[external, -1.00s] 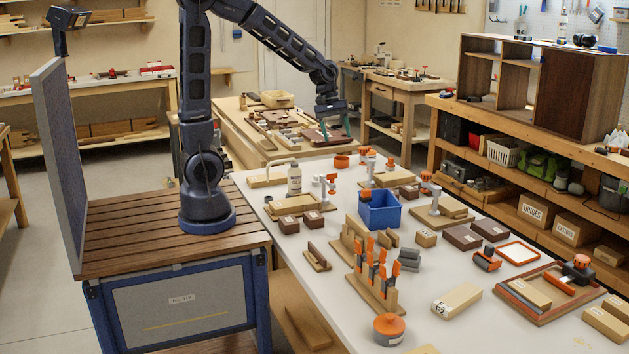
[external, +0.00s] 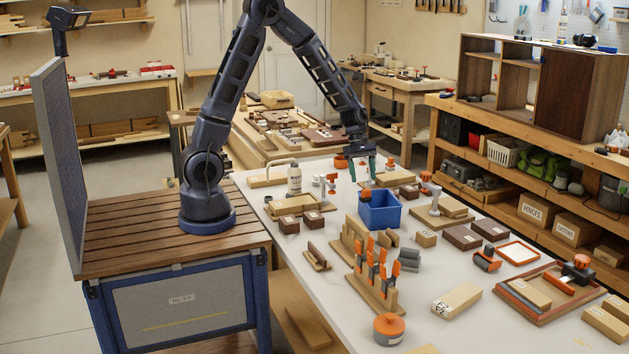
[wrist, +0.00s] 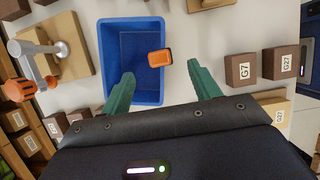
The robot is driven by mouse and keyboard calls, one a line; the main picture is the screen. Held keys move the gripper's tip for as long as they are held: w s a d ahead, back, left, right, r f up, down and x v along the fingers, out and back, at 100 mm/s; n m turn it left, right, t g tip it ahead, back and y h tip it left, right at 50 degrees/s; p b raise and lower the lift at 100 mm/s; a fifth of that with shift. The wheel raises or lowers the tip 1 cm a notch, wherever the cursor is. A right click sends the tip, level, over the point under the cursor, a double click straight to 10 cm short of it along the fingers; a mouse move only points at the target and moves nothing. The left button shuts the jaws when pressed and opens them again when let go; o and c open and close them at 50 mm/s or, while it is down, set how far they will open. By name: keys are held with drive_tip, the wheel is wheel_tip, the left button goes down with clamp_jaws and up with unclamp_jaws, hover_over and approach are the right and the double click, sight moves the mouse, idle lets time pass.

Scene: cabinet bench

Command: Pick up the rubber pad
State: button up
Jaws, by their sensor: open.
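A small orange piece with a dark face (wrist: 160,58) lies at the side edge of the blue bin (wrist: 103,62) in the wrist view. It may be the rubber pad; I cannot tell for sure. In the external view an orange piece (external: 365,193) shows at the bin's back left corner. My gripper (wrist: 162,78) is open and empty, its green fingers spread to either side of the orange piece in the picture, apart from it. In the external view my gripper (external: 363,172) hangs above the table just behind the bin.
Dark blocks marked G7 (wrist: 241,70) and G27 (wrist: 281,64) stand to the right in the wrist view. A clamp on a board (wrist: 62,40) stands to the left. In the external view, grey stacked pieces (external: 408,260) and a rack of orange-handled tools (external: 372,280) stand in front of the bin.

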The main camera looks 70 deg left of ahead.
sight(365, 189)
drive_tip(key=shift+x, duration=3.65)
drive_tip(key=shift+a, duration=0.2)
drive_tip(key=shift+c, duration=0.2)
drive_tip(key=c, duration=1.1)
wheel_tip(365, 189, up, 20)
